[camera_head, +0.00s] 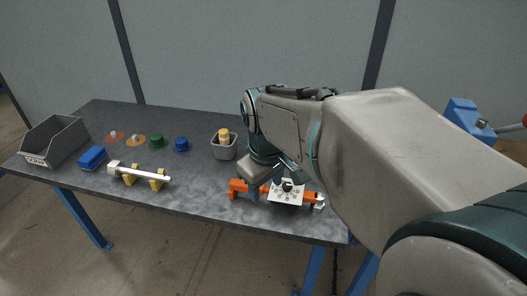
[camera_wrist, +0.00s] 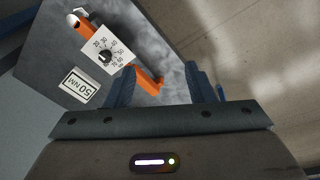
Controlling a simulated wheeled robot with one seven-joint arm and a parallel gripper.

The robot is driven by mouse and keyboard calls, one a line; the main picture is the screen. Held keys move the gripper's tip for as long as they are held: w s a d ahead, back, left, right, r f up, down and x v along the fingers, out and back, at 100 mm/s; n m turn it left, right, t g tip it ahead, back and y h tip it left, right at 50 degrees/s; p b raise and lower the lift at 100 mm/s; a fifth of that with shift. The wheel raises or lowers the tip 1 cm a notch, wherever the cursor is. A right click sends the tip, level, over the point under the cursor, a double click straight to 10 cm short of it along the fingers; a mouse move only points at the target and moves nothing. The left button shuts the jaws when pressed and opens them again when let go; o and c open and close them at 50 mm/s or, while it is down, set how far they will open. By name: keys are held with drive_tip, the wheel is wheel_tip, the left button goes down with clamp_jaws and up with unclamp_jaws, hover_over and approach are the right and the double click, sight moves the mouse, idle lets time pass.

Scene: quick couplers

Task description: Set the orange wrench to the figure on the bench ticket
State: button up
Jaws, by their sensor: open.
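The orange wrench (camera_head: 237,188) lies near the front edge of the bench. It carries a white dial plate (camera_head: 287,190) with a dark knob (camera_wrist: 105,57) at its middle. The wrench (camera_wrist: 150,82) and its numbered dial plate (camera_wrist: 122,54) also show in the wrist view; I cannot tell the knob's setting. In the head view my arm partly covers the wrench.
A grey bin (camera_head: 55,140), a blue block (camera_head: 93,158) and a white tool on yellow stands (camera_head: 140,174) sit at the left. Green (camera_head: 156,140) and blue (camera_head: 181,144) round parts lie behind. A grey cup (camera_head: 223,150) holds a yellow part. The bench's front edge is close.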

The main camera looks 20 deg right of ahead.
sight(287, 185)
drive_tip(key=w+d+f+n+g+b, duration=0.2)
drive_tip(key=w+d+n, duration=0.7)
drive_tip(key=w+d, duration=0.35)
drive_tip(key=shift+y, duration=0.3)
drive_tip(key=f, duration=0.4)
drive_tip(key=f+b, duration=0.1)
drive_tip(key=f, duration=0.8)
drive_tip(key=shift+w+a+f, duration=0.1)
drive_tip(key=shift+a+f, duration=0.15)
drive_tip(key=shift+f, duration=0.1)
drive_tip(key=shift+c, duration=0.3)
drive_tip(key=c, duration=0.9)
